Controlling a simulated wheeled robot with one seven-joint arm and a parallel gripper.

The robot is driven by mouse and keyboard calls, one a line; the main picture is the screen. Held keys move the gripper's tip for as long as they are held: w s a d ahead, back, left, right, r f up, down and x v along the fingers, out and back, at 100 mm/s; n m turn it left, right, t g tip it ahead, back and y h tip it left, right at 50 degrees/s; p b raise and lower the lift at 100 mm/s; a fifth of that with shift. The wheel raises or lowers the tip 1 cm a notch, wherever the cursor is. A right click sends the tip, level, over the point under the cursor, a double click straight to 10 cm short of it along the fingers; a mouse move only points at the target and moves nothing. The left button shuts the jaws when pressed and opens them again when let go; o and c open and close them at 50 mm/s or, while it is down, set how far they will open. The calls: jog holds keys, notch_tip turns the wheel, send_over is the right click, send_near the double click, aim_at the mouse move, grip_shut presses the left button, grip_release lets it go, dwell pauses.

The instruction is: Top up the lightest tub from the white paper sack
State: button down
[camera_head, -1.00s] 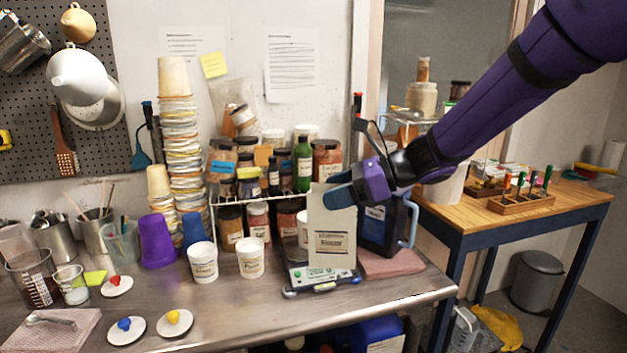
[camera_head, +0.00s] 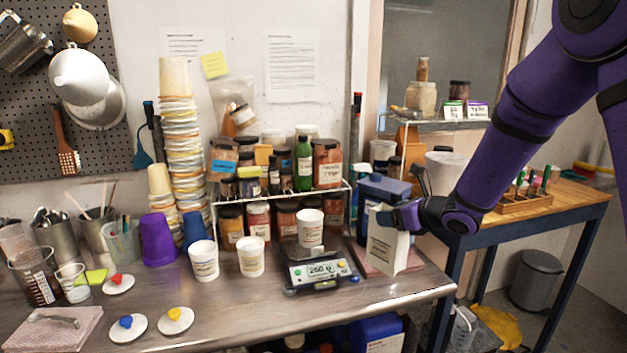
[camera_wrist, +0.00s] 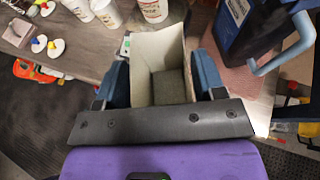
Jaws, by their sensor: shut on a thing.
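My gripper (camera_head: 388,218) is shut on the white paper sack (camera_head: 386,250), held near the bench's right front, slightly tilted. In the wrist view the sack (camera_wrist: 144,55) sits between the two blue fingers of my gripper (camera_wrist: 162,82); its mouth is open and grey-brown material shows inside. One white tub (camera_head: 311,228) stands on the scale (camera_head: 318,272), whose display seems to read about 260. Two more white tubs, one on the left (camera_head: 203,261) and one on the right (camera_head: 250,257), stand left of the scale. Their contents are hidden.
Lids with red (camera_head: 118,284), blue (camera_head: 126,328) and yellow (camera_head: 174,320) knobs lie at the front left. A dark blue jug (camera_head: 382,190) stands behind the sack near a pink cloth. A wire rack of jars (camera_head: 282,200) lines the back. Bare steel lies in front of the scale.

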jog(key=w+d+f+m+t+h, duration=0.1)
jog(key=d+f+m+t+h, duration=0.1)
jog(key=d+f+m+h, duration=0.2)
jog(key=d+f, duration=0.3)
jog(key=d, duration=0.4)
jog(key=shift+w+m+t+h, duration=0.3)
jog(key=shift+w, duration=0.05)
jog(key=shift+a, duration=0.1)
dwell(1.1)
